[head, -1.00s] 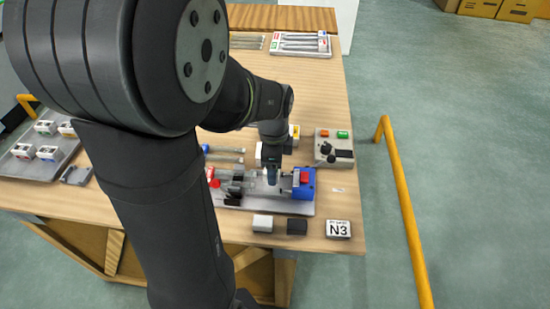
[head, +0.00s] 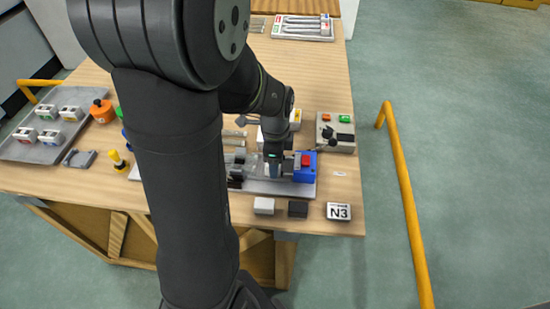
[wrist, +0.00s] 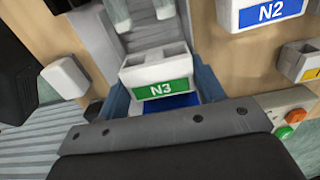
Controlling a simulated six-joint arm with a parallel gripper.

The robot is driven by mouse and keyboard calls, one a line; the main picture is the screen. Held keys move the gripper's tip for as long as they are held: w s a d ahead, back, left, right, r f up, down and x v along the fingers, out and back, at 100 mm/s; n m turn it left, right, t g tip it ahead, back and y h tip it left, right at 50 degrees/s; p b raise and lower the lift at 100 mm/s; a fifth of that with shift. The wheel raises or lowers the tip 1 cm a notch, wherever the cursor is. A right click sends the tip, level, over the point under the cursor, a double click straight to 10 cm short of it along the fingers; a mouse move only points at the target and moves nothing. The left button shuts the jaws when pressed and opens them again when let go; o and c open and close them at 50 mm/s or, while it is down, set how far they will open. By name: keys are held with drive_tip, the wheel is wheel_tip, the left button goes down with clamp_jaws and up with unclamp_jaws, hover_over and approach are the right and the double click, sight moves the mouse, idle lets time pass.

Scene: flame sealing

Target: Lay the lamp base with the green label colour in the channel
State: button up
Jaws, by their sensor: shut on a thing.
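The lamp base with the green label (wrist: 158,78) is a white block marked N3, with two square openings in its top. My gripper (wrist: 162,92) is shut on it, with a blue-grey finger at each side. In the head view my gripper (head: 273,166) is low over the grey fixture plate (head: 268,189), left of a blue block with a red top (head: 305,168). The channel (wrist: 150,33) shows as a grey trough just beyond the base in the wrist view. I cannot tell whether the base touches its floor. The head view mostly hides the base.
Bases with N2 (wrist: 268,13) and yellow labels (wrist: 308,73) stand close on the right in the wrist view. A control box (head: 336,132) is behind right. White (head: 264,205) and black blocks (head: 298,209) and an N3 card (head: 339,211) lie in front. A tray (head: 22,152) holds several bases.

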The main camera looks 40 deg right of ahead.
drive_tip(key=shift+s+a+f, duration=0.15)
drive_tip(key=shift+a+f, duration=0.05)
drive_tip(key=shift+f, duration=0.3)
drive_tip(key=o, duration=1.1)
drive_tip(key=shift+c, duration=0.2)
drive_tip(key=shift+r, duration=0.1)
wheel_tip(320, 180, up, 18)
drive_tip(key=shift+w+d+r, duration=0.15)
drive_tip(key=shift+w+d, duration=0.1)
wheel_tip(320, 180, down, 18)
drive_tip(key=shift+s+f, duration=0.1)
drive_tip(key=shift+s, duration=0.05)
drive_tip(key=shift+r, duration=0.4)
